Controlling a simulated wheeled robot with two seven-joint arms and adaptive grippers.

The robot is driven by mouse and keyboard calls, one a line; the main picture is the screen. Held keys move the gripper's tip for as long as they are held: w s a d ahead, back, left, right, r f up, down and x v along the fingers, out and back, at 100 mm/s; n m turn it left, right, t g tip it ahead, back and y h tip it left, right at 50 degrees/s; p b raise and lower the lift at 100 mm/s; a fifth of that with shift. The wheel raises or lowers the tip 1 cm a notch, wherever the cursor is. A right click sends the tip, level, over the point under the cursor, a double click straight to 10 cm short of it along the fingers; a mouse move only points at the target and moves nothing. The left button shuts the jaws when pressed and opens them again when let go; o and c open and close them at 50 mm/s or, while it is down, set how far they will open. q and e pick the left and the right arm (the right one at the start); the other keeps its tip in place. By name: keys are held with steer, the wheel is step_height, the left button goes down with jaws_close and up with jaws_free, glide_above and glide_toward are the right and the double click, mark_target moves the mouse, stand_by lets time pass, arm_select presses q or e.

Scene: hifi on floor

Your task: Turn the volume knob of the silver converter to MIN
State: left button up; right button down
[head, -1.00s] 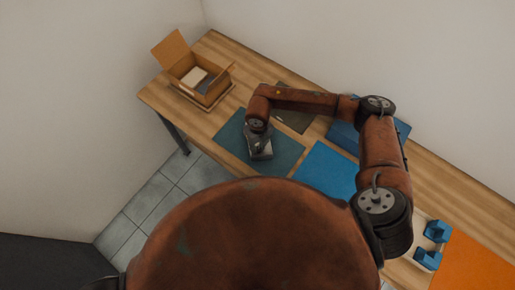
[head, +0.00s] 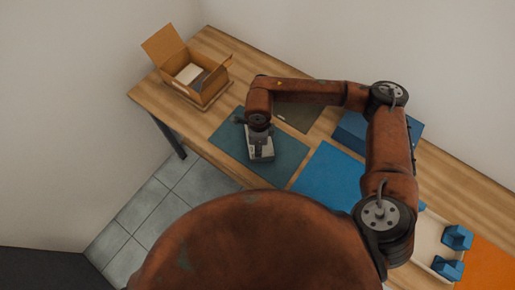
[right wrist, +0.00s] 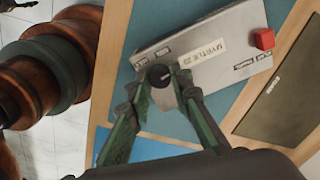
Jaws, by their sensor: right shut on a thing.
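The silver converter (head: 262,154) lies on a teal mat (head: 283,145) on the wooden table, partly hidden under my right gripper in the head view. In the right wrist view the converter (right wrist: 215,60) shows a "MYRTLE 20" label, small dark labels and a red block-like part (right wrist: 264,39) at one end. Its round black knob (right wrist: 160,76) has a pale mark on it. My right gripper (right wrist: 162,79) is shut on the knob, one green-grey finger on each side. The right gripper also shows in the head view (head: 259,143). My left gripper is not in view.
An open cardboard box (head: 205,88) stands at the far left table end. A pale tray (head: 432,240) with blue items and an orange mat (head: 490,262) are farther right.

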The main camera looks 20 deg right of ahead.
steer(key=n+b, duration=0.2)
steer(key=n, duration=0.1)
steer(key=shift+f, duration=0.2)
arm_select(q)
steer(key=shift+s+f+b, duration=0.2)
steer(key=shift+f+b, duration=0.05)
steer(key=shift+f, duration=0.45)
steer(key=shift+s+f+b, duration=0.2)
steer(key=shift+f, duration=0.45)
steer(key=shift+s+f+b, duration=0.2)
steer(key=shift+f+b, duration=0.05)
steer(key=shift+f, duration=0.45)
arm_select(e)
steer(key=shift+r+n, duration=0.1)
steer(key=shift+n, duration=0.7)
steer(key=c, duration=1.7)
jaws_free()
steer(key=shift+r, duration=0.1)
steer(key=shift+c, duration=0.2)
steer(key=shift+r, duration=0.2)
step_height(320, 180, up, 12)
steer(key=shift+f, duration=0.2)
steer(key=shift+a, duration=0.1)
